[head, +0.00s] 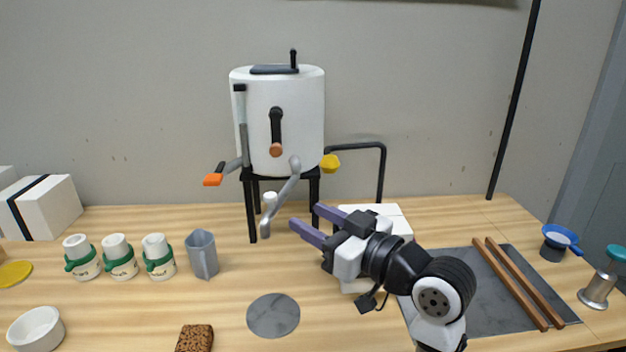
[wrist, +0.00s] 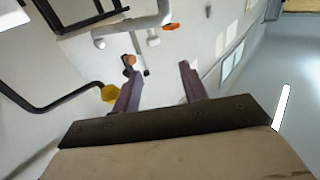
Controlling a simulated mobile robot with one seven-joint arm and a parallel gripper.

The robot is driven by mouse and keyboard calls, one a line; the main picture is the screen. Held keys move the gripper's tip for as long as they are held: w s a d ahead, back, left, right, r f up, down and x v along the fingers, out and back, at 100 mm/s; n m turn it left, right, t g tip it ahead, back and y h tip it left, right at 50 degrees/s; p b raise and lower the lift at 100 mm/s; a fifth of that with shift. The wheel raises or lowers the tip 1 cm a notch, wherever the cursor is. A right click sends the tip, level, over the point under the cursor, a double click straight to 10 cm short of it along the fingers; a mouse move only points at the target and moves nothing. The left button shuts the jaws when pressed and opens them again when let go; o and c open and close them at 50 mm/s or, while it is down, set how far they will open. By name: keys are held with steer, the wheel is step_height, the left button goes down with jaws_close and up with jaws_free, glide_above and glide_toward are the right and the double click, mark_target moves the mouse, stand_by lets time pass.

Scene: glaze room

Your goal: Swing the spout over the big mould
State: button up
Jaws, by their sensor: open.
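The spout (head: 281,194) is a grey bent pipe at the front of the white tank (head: 301,110). It slopes down and left over the table, with a small white knob (head: 270,198) beside it. In the wrist view the spout (wrist: 140,25) crosses the top. My gripper (head: 304,215) is open and empty, its purple fingers pointing left towards the spout, apart from it in the picture. The fingers also show in the wrist view (wrist: 160,66). A white block (head: 403,225) stands behind my gripper, partly hidden. Which block is the big mould is not clear.
Three white pieces with green bands (head: 119,257), a grey jug (head: 202,254) and a strapped white block (head: 45,207) stand left. A grey disc (head: 273,315) lies in front. Wooden sticks (head: 518,283) lie on a dark mat (head: 465,305) at right.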

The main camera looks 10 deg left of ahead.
mark_target(274, 197)
steer(key=p+x, duration=0.1)
steer(key=x, duration=0.3)
steer(key=p+x, duration=0.1)
steer(key=x, duration=0.3)
steer(key=f+p+x, duration=0.1)
steer(key=p+x, duration=0.1)
steer(key=x, duration=0.2)
steer(key=shift+w+d, duration=0.1)
steer(key=shift+w, duration=0.35)
jaws_close()
